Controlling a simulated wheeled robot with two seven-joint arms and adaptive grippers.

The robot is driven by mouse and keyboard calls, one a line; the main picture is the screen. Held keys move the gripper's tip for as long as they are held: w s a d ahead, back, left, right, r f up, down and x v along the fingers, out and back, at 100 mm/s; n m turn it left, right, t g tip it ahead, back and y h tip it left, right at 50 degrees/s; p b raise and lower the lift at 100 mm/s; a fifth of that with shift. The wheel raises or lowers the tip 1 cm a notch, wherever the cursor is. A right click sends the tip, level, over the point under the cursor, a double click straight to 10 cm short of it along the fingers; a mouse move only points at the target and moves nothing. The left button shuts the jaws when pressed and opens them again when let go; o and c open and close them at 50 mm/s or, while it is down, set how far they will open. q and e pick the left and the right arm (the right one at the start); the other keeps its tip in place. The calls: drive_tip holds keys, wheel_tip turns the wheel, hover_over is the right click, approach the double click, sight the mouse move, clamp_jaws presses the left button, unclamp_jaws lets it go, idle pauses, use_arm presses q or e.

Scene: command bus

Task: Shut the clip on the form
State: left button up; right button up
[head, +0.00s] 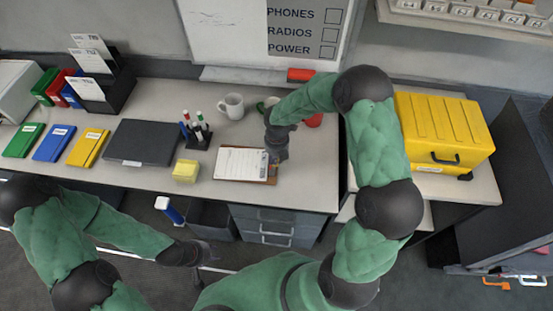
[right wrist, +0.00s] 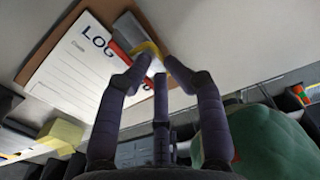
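A brown clipboard (head: 272,173) lies on the counter with a white form (head: 240,163) on it. In the right wrist view the form (right wrist: 75,68) reads LOG, and a red strip (right wrist: 119,54) and a yellow part (right wrist: 148,48) show at the clipboard's edge. I cannot tell whether this clip is raised. My right gripper (head: 277,155) is over the clipboard's right end in the head view. Its bent fingers (right wrist: 159,66) are close to the yellow part; contact and grip are unclear. My left gripper (head: 207,254) is low, in front of the counter, away from the clipboard; its fingers are too dark to read.
A yellow note block (head: 185,171), pen holder (head: 196,136), white mug (head: 232,105) and dark flat case (head: 143,142) stand left of or behind the clipboard. A yellow hard case (head: 445,130) is at the right. Drawers (head: 275,228) are below the counter edge.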

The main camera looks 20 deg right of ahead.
wheel_tip(320, 180, up, 8)
drive_tip(key=p, duration=0.6)
drive_tip(key=shift+f, duration=0.25)
